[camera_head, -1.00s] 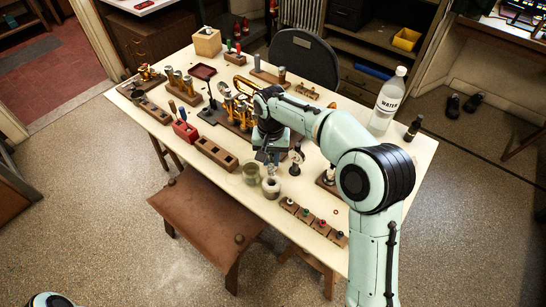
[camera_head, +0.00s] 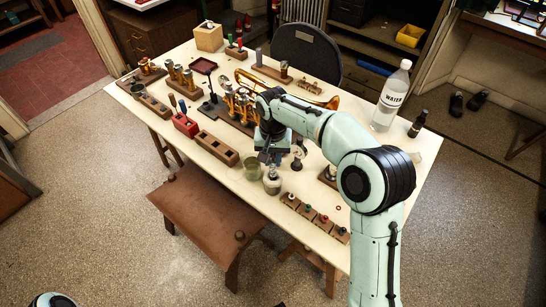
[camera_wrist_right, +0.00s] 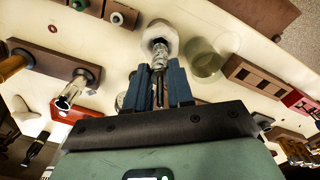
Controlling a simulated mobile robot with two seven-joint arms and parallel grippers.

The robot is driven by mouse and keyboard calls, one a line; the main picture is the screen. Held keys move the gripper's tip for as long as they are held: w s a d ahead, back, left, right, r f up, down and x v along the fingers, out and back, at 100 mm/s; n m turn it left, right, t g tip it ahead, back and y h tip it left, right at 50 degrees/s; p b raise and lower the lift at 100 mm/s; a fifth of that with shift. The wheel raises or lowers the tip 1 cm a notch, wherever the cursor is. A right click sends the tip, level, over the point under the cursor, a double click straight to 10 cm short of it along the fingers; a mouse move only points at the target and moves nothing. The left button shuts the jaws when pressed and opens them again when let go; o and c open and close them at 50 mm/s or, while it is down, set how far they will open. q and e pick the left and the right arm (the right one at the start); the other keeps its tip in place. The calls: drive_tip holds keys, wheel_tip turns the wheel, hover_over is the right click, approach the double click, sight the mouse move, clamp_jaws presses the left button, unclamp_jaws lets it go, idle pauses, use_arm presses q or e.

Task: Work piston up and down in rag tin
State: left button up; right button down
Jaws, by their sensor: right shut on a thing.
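The rag tin (camera_head: 272,186) stands near the table's front edge, a small pale round container with whitish rag at its top. In the right wrist view its pale rim (camera_wrist_right: 172,34) lies just beyond my fingertips. My right gripper (camera_head: 267,157) is directly above the tin, pointing down. In the right wrist view its blue fingers (camera_wrist_right: 161,72) are shut on the silvery piston (camera_wrist_right: 158,50), whose far end reaches into the tin's opening. How deep it sits is hidden. My left gripper is not in view.
A wooden block with holes (camera_head: 216,149) lies farther left, and small wooden blocks with coloured-topped parts (camera_head: 315,216) lie right. The brass horn (camera_head: 320,101) and the water bottle (camera_head: 390,97) are farther back.

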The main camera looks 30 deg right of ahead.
sight(273, 172)
drive_tip(key=shift+p, duration=0.45)
idle(1.1)
idle(0.3)
drive_tip(key=shift+f+b, duration=1.95)
drive_tip(key=shift+f, duration=1.7)
drive_tip(key=shift+r+p, duration=1.5)
drive_tip(key=shift+r, duration=0.35)
drive_tip(key=shift+f, duration=0.1)
drive_tip(key=shift+f+b, duration=0.9)
drive_tip(key=shift+f, duration=0.75)
drive_tip(key=shift+r+p, duration=1.35)
drive_tip(key=shift+r, duration=0.4)
